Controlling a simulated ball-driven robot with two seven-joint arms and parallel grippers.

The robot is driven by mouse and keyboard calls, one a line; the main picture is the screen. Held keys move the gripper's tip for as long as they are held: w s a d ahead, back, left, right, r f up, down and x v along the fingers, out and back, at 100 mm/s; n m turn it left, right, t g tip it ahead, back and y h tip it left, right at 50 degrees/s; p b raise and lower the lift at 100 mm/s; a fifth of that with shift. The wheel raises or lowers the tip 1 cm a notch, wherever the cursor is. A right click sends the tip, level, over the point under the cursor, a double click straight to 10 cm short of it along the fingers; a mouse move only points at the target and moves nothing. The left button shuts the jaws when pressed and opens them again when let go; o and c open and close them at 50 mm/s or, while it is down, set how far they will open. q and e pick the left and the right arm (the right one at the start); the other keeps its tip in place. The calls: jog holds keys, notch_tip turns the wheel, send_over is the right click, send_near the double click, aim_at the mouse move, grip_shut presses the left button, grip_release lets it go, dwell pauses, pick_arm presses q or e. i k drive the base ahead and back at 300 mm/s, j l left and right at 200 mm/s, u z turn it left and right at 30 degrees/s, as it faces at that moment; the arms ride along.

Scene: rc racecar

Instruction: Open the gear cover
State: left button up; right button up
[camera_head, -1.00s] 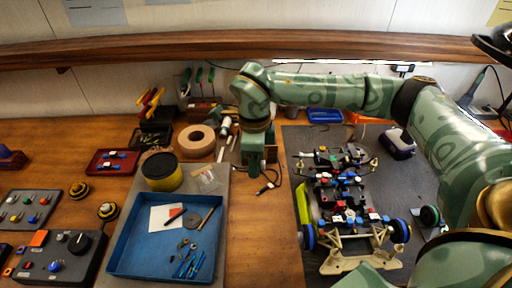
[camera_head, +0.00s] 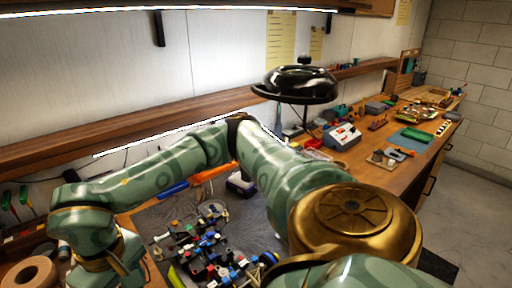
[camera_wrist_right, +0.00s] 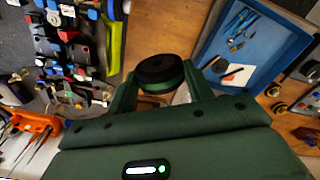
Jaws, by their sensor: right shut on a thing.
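The rc car (camera_head: 205,245) stands on the dark mat in the head view, with many small blue, red and white parts on it. Part of it shows at upper left in the right wrist view (camera_wrist_right: 70,55). I cannot make out the gear cover. My right gripper (camera_wrist_right: 160,72) is shut on a round black piece with a green band (camera_wrist_right: 158,76), seen between its fingers. My left gripper is not in view.
A brown tape roll (camera_head: 30,272) lies left of my right gripper. A blue tray (camera_wrist_right: 275,42) with small tools is at the right in the wrist view. An orange holder (camera_wrist_right: 35,123) is at the left. A black round item (camera_head: 298,84) hangs above the bench.

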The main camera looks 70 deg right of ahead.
aim_at(202, 209)
jog(key=k+l+z, duration=0.2)
jog(key=z, duration=0.15)
jog(key=k+l+z, duration=0.15)
jog(key=l+z, duration=0.2)
jog(key=l, duration=0.15)
jog(key=k+l+z, duration=0.15)
jog(key=l+z, duration=0.2)
